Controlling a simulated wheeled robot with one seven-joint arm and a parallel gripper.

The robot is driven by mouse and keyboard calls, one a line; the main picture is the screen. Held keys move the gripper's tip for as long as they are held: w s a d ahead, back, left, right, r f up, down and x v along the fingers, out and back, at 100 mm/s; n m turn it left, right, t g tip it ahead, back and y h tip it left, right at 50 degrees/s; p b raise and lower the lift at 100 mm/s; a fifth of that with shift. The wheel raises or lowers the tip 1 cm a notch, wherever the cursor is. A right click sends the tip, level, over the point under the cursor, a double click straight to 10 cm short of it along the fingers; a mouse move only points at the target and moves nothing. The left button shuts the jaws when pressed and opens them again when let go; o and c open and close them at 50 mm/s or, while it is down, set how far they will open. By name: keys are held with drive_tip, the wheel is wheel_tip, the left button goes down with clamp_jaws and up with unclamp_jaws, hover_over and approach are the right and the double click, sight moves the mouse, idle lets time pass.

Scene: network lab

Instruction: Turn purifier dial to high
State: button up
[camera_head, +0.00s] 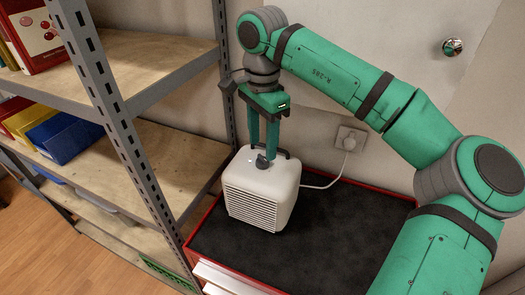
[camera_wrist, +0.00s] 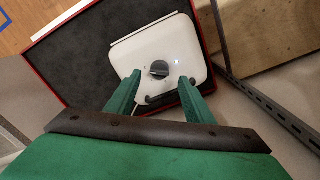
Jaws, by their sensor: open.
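A white box-shaped purifier (camera_head: 262,192) with a slatted front grille stands on the black top of a red cabinet. Its dark round dial (camera_head: 262,161) sits on the top face. In the wrist view the dial (camera_wrist: 159,69) shows a raised grip bar on the white top of the purifier (camera_wrist: 178,43). My gripper (camera_head: 263,152) points down just above the dial, open, with green fingers. In the wrist view the fingertips of my gripper (camera_wrist: 160,76) lie to either side of the dial; I cannot tell if they touch it. No dial markings are legible.
The red cabinet (camera_head: 340,225) has free black top to the right of the purifier. A metal shelf rack (camera_head: 165,165) stands close on the left. A white cord runs from the purifier to a wall socket (camera_head: 350,139) behind. A dark handle (camera_wrist: 160,98) arches behind the dial.

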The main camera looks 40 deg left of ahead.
sight(263, 158)
wheel_tip(263, 158, up, 6)
drive_tip(key=shift+r, duration=0.15)
idle(0.7)
